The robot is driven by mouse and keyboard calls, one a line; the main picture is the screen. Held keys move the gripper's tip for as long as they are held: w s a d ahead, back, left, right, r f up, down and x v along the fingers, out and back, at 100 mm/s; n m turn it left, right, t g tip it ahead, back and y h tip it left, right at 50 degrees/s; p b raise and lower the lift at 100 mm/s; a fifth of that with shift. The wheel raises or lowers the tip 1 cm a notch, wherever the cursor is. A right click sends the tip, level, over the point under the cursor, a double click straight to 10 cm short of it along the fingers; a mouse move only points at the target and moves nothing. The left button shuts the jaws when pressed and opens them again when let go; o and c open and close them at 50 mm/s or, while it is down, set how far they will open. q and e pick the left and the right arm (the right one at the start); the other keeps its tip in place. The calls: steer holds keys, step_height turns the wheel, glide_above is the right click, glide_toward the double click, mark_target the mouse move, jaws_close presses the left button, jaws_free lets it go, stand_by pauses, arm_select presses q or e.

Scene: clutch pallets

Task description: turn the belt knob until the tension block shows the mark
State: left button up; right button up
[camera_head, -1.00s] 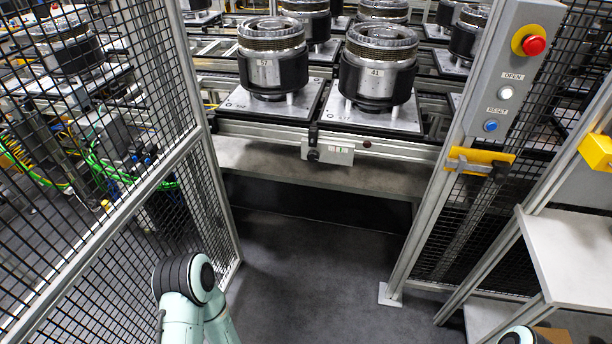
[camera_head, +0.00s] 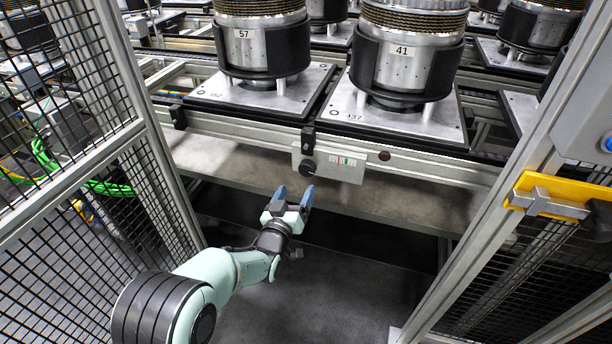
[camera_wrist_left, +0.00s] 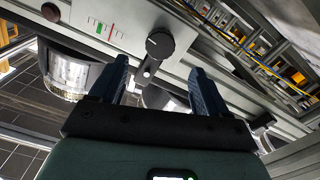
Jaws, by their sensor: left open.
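The belt knob (camera_head: 308,167) is a small black round knob on the left part of a pale block on the conveyor's front rail. The tension block (camera_head: 338,164) has a white scale strip with red and green marks, right of the knob. In the left wrist view the knob (camera_wrist_left: 160,44) shows ahead, between the fingers' directions, with the scale (camera_wrist_left: 105,29) to its left. My left gripper (camera_head: 294,195) is open and empty, just below and in front of the knob, apart from it. It also shows in the left wrist view (camera_wrist_left: 157,85). My right gripper is out of view.
Two pallets with metal clutch drums, labelled 57 (camera_head: 262,50) and 41 (camera_head: 407,55), stand above the rail. A mesh fence (camera_head: 70,130) is at left. A post with a yellow latch (camera_head: 548,196) is at right. The floor between is clear.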

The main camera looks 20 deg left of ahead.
mark_target(306, 172)
arm_select(q)
steer(key=w, duration=0.4)
steer(key=w+b, duration=0.1)
steer(key=w, duration=0.3)
steer(key=shift+w+d+f, duration=0.15)
steer(key=shift+w, duration=0.45)
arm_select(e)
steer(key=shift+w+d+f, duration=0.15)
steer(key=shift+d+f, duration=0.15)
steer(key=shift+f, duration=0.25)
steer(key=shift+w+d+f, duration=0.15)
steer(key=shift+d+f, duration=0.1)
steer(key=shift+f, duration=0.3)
arm_select(q)
steer(key=c, duration=1)
